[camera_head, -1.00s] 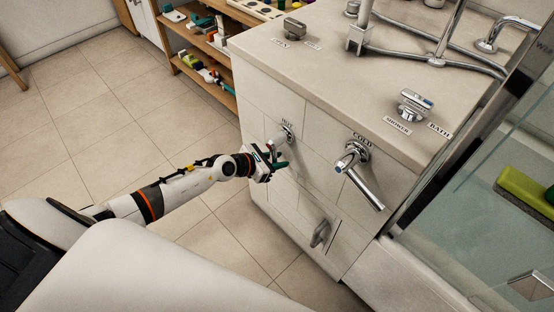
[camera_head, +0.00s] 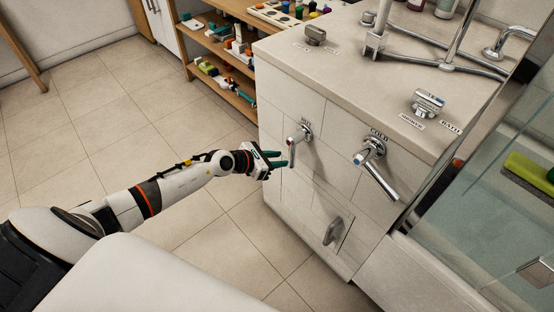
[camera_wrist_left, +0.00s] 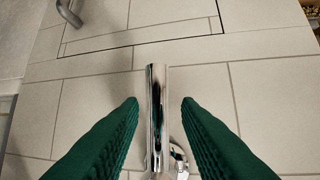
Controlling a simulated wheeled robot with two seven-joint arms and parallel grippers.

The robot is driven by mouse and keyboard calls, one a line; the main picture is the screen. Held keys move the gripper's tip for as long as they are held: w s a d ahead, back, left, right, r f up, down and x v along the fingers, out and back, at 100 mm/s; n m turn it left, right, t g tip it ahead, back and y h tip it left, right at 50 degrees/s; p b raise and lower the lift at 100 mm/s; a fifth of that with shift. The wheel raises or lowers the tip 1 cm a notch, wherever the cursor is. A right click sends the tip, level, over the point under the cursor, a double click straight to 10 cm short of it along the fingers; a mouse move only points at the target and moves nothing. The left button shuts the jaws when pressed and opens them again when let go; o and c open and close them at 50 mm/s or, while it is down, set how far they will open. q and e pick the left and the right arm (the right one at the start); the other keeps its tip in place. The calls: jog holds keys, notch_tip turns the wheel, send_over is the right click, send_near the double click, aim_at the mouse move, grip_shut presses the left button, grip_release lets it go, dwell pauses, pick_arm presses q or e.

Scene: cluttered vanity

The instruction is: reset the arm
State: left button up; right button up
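My left gripper (camera_head: 280,159) has green fingers and reaches in from the left to the tiled front of the vanity. In the left wrist view my left gripper (camera_wrist_left: 160,105) is open. The chrome lever of the hot tap (camera_wrist_left: 157,115) lies between its fingers, with a gap on each side. In the head view the hot tap (camera_head: 300,136) has its lever angled down just beyond the fingertips. My right gripper is not in view.
The cold tap (camera_head: 373,155) juts out to the right of the hot tap. A grey handle (camera_head: 333,231) sits lower on the vanity front. A wooden shelf (camera_head: 236,92) with small items stands behind. The tiled floor (camera_head: 110,130) at left is clear.

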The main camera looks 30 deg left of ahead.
pick_arm(q)
jog(key=s+a+f+n+g+y+p, duration=0.25)
jog(key=s+f+n+y+p, duration=0.5)
jog(key=s+f+n, duration=1.4)
jog(key=s+d+f+n+g+p, duration=0.1)
jog(key=s+d+n+g, duration=0.1)
jog(key=s+n, duration=0.4)
jog(key=s+d+f+n+g+p, duration=0.2)
jog(key=s+n, duration=0.4)
jog(key=s, duration=0.6)
jog(key=s+d+f+n+g+h+p, duration=0.1)
jog(key=s+d+f+n+g+p, duration=0.1)
jog(key=s+n, duration=0.4)
jog(key=s+g, duration=0.1)
jog(key=s, duration=0.2)
jog(key=shift+d, duration=0.4)
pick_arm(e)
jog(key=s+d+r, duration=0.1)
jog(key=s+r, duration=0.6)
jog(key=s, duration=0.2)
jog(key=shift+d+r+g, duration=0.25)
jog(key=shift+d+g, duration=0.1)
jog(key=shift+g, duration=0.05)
